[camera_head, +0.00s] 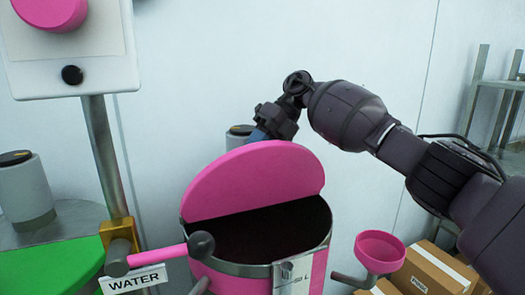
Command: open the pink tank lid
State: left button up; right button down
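The pink tank (255,279) stands at the lower centre, with a metal rim. Its pink lid (250,180) is raised on the far side and stands tilted up, leaving the near part of the top open on a dark inside. My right arm comes in from the right, and its gripper (268,127) is just behind the lid's upper edge. The lid hides its lower end, so I cannot tell whether the fingers are open, shut or touching the lid. My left gripper is not in view.
A pink-handled valve (158,256) with a WATER label (134,279) is left of the tank. A pink funnel (380,251) and cardboard boxes (433,269) are at the right. A green-topped tank (50,268) is at the left, below a post-mounted panel (70,62).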

jog(key=shift+w+f, duration=0.1)
jog(key=shift+w, duration=0.05)
dwell(0.4)
jog(key=c, duration=0.7)
grip_release()
jog(key=shift+c, duration=0.2)
jog(key=b+v, duration=0.2)
jog(key=v, duration=0.8)
jog(key=shift+r, duration=0.3)
jog(key=shift+w+d, duration=0.15)
